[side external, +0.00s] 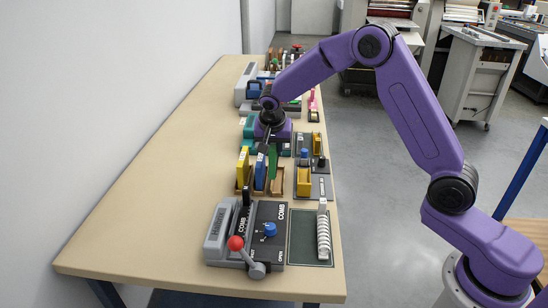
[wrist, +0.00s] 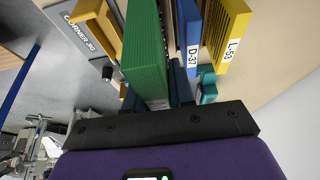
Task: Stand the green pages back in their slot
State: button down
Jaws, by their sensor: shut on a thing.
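My gripper (side external: 267,143) points down and is shut on the green pages (side external: 273,161), a ribbed green block. In the wrist view the green pages (wrist: 143,50) hang upright from the fingers and look nearer to the camera than the neighbouring blocks. In the side view their lower end is over or just at the wooden rack (side external: 278,187); I cannot tell whether it is inside the slot. Blue pages (side external: 260,172), labelled D-37 in the wrist view (wrist: 190,40), stand to the left. Yellow pages (side external: 243,166), labelled L-53 in the wrist view (wrist: 228,35), stand beyond them.
A grey station with a yellow holder (side external: 304,181) stands close to the right. A comb machine (side external: 245,235) with a red-knobbed lever is in front. Teal items (side external: 249,127) and more equipment crowd the back. The table's left side (side external: 160,175) is clear.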

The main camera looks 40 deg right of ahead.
jog(key=shift+d+r+x, duration=0.1)
jog(key=shift+d+x, duration=0.2)
jog(key=shift+x, duration=1.25)
jog(key=shift+d+r+x, duration=0.1)
jog(key=shift+d+x, duration=0.2)
jog(key=shift+x, duration=1.25)
jog(key=shift+d+r+x, duration=0.1)
jog(key=shift+d+x, duration=0.2)
jog(key=shift+x, duration=1.25)
jog(key=shift+w+f, duration=0.2)
jog(key=shift+f, duration=0.5)
jog(key=c, duration=1.2)
grip_release()
jog(key=shift+c, duration=0.2)
jog(key=v, duration=1.1)
